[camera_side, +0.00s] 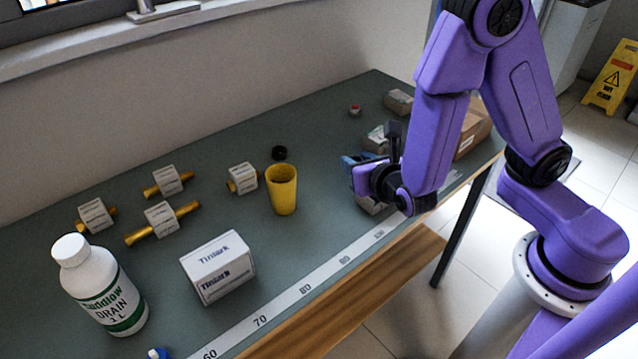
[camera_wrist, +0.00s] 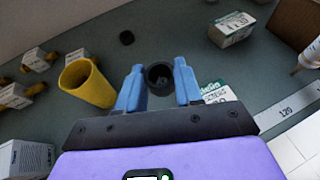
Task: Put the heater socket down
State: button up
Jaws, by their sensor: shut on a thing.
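The heater socket (camera_wrist: 159,79) appears to be the dark, hollow round piece between my fingers in the wrist view. Its open mouth faces the camera. My gripper (camera_wrist: 159,68) is shut on it, with one blue finger on each side. In the side view my gripper (camera_side: 360,166) is over the right half of the bench, near its front edge, and my own wrist hides the socket there. I cannot tell whether the socket touches the bench top.
A yellow cup (camera_side: 282,188) stands left of my gripper, with a black cap (camera_side: 279,153) behind it. Small boxes (camera_side: 398,102) lie close by. A carton (camera_side: 472,130) is at the right end. Boxed brass fittings (camera_side: 162,219), a Tinlark box (camera_side: 218,266) and a drain bottle (camera_side: 100,287) stand left.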

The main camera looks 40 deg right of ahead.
jog(key=shift+w+a+f, duration=0.15)
jog(key=shift+w+f, duration=0.15)
jog(key=shift+w, duration=0.35)
jog(key=shift+w+a+f, duration=0.15)
jog(key=shift+w+f, duration=0.15)
jog(key=shift+w, duration=0.35)
send_over(319, 192)
notch_tip(319, 192, down, 7)
jog(key=shift+s+r, duration=0.1)
jog(key=shift+s, duration=0.05)
jog(key=shift+f, duration=1.55)
jog(key=shift+f, duration=0.2)
jog(key=o, duration=1)
jog(key=shift+o, duration=0.2)
jog(key=shift+r, duration=0.1)
